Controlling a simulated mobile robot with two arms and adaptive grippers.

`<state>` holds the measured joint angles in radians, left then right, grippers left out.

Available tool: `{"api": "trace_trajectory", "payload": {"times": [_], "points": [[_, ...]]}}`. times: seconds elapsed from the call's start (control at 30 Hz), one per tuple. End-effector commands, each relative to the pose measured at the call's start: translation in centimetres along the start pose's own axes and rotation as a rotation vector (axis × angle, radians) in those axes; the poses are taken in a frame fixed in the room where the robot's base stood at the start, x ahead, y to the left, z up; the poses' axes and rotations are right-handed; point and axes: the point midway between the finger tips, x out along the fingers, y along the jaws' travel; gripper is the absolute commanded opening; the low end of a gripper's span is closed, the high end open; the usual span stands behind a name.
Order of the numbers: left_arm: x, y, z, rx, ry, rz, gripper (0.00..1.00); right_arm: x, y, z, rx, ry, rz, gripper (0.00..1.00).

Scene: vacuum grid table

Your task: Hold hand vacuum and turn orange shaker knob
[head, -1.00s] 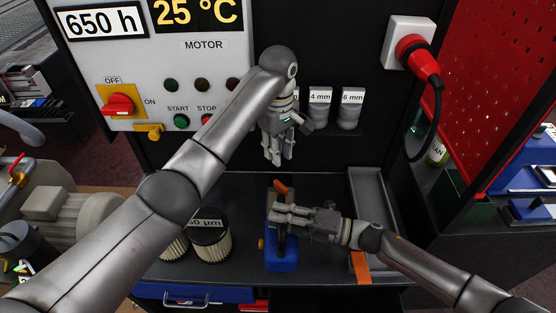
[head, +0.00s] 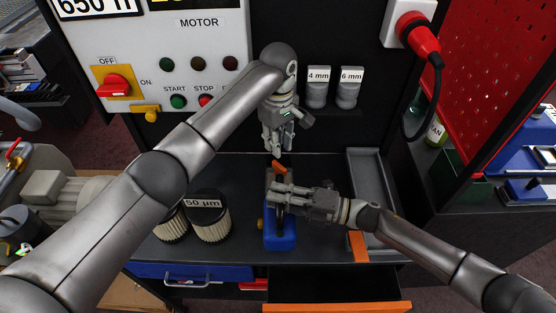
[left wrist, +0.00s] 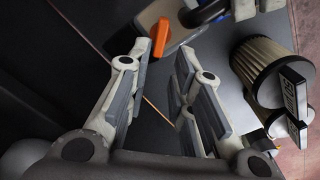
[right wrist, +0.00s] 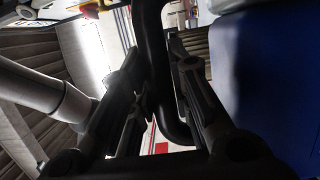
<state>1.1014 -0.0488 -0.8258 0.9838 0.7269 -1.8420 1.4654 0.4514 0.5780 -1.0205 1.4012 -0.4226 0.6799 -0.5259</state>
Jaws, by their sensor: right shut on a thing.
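The hand vacuum (head: 280,239) lies on the dark tabletop, its blue end toward me. Its orange shaker knob (head: 279,167) is at the far end; the knob also shows in the left wrist view (left wrist: 160,37). My right gripper (head: 274,194) is shut on the vacuum's black handle (right wrist: 155,70), with the blue body (right wrist: 278,90) beside it in the right wrist view. My left gripper (head: 272,153) points down just above and behind the knob. Its fingers are apart and empty in the left wrist view, with the knob beyond the fingertips.
Cylindrical filters (head: 209,219) stand left of the vacuum. A grey tray (head: 368,190) and an orange strip (head: 358,246) are to the right. The control panel (head: 170,60) and labelled jars (head: 318,92) are behind. An orange-edged drawer (head: 335,307) is in front.

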Motion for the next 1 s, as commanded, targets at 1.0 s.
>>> {"api": "trace_trajectory", "payload": {"times": [1.0], "points": [[8.0,0.0,0.0,0.0,0.0,0.0,0.0,-0.1,-0.1,0.0,0.005,-0.002,-0.002,0.0]]}}
